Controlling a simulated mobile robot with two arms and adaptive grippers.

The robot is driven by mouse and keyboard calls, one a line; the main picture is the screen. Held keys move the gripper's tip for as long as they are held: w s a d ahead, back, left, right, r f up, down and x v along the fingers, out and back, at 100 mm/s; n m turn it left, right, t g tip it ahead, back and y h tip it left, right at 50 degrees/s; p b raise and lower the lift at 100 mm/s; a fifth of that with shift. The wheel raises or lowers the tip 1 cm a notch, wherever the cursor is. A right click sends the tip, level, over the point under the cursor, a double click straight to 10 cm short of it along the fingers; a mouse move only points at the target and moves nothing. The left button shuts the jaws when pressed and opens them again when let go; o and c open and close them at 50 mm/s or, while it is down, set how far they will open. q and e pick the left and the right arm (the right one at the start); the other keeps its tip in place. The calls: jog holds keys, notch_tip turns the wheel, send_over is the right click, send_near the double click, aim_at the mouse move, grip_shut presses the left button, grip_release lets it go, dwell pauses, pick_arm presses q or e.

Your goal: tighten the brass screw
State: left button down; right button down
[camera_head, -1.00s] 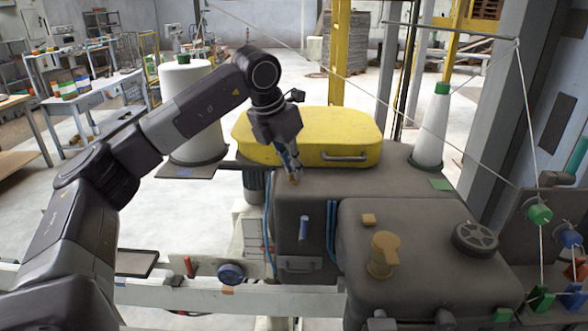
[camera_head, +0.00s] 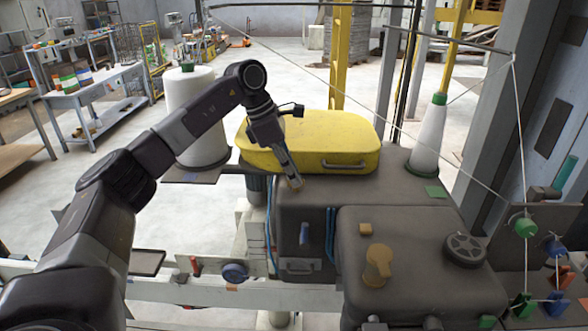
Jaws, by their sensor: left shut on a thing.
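The brass screw (camera_head: 296,184) is a small brass-coloured piece at the left front edge of the grey machine housing's top. My left gripper (camera_head: 292,176) reaches down to it from the upper left and is shut on it. The fingers hide most of the screw, so its thread and how deep it sits cannot be seen. My right gripper is not in view.
A yellow case (camera_head: 345,140) lies right behind my left gripper. A large white spool (camera_head: 190,110) stands to the left and a white cone (camera_head: 428,140) to the right. A brass-coloured lever knob (camera_head: 378,265) and a dark handwheel (camera_head: 466,248) sit on the front housing.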

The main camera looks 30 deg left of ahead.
pick_arm(q)
jog(key=shift+m+p, duration=0.3)
jog(key=shift+m, duration=0.2)
jog(key=c, duration=2.1)
grip_release()
jog(key=shift+a, duration=0.1)
jog(key=v, duration=1.2)
jog(key=shift+w+a, duration=0.15)
jog(key=shift+w, duration=0.05)
